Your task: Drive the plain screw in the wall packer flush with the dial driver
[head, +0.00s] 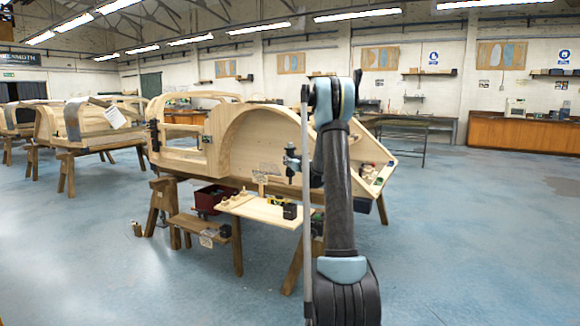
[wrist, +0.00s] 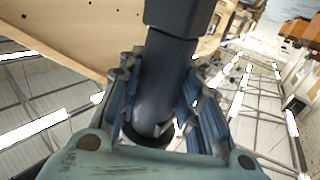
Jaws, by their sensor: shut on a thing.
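My gripper (wrist: 163,85) is shut on a dark grey cylindrical grip with a blocky black body beyond it, which I take to be the dial driver (wrist: 180,18). The fingers sit on both sides of the grip. In the head view the driver (head: 291,160) shows small and dark, held upright just left of my arm, in front of the wooden bodyframe (head: 240,142). My gripper (head: 304,172) is partly hidden by my forearm there. I cannot make out the wall packer or the plain screw for certain in either view. The driver's tip and any contact are not clear.
A pale board (head: 262,213) with small wooden pieces and a black block (head: 290,211) juts out below the bodyframe. A red crate (head: 208,200) stands behind it. Wooden trestles (head: 160,205) support the frame. The blue floor at right is clear.

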